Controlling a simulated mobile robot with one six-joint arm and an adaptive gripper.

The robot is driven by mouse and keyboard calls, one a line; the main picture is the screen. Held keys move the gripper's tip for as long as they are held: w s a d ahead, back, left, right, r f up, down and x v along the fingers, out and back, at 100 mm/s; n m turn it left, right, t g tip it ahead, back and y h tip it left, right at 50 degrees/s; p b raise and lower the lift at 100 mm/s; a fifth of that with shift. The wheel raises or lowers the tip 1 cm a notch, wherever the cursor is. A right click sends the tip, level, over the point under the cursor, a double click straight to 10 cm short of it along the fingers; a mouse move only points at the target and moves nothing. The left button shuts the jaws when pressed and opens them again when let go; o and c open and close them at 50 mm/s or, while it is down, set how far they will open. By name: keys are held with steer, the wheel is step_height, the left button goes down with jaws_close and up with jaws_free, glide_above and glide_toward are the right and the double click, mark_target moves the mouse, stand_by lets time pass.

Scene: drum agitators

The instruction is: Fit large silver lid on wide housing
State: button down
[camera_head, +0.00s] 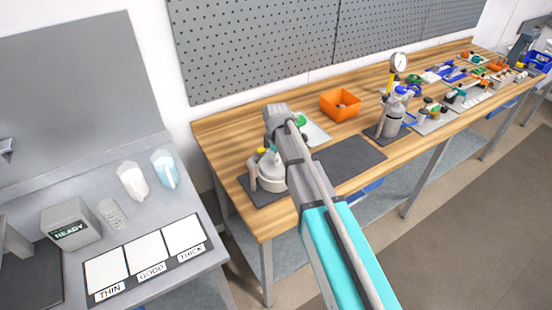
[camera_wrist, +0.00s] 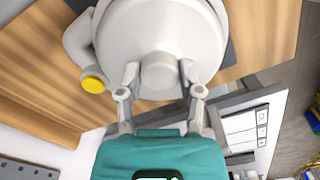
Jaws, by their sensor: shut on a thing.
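The wide housing (camera_head: 271,184) is a pale round body with a curved side pipe, standing on a dark mat on the wooden bench. In the wrist view its side pipe (camera_wrist: 78,42) ends in a yellow cap (camera_wrist: 93,84). The large silver lid (camera_wrist: 150,25) is a pale disc with a round knob, filling the top of the wrist view over the housing. My gripper (camera_wrist: 159,73) has its two fingers on either side of the knob, shut on it. In the head view my arm hides much of the lid and housing. I cannot tell whether the lid is seated.
An orange bin (camera_head: 340,104) stands behind on the bench. A dark mat (camera_head: 350,158) lies bare right of my arm. A metal vessel with a gauge (camera_head: 391,118) stands farther right, with many small parts beyond. A grey side table (camera_head: 150,225) holds marked cards and two cups.

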steer(key=shift+f, duration=0.2)
steer(key=shift+c, duration=0.8)
jaws_free()
steer(key=shift+r, duration=0.25)
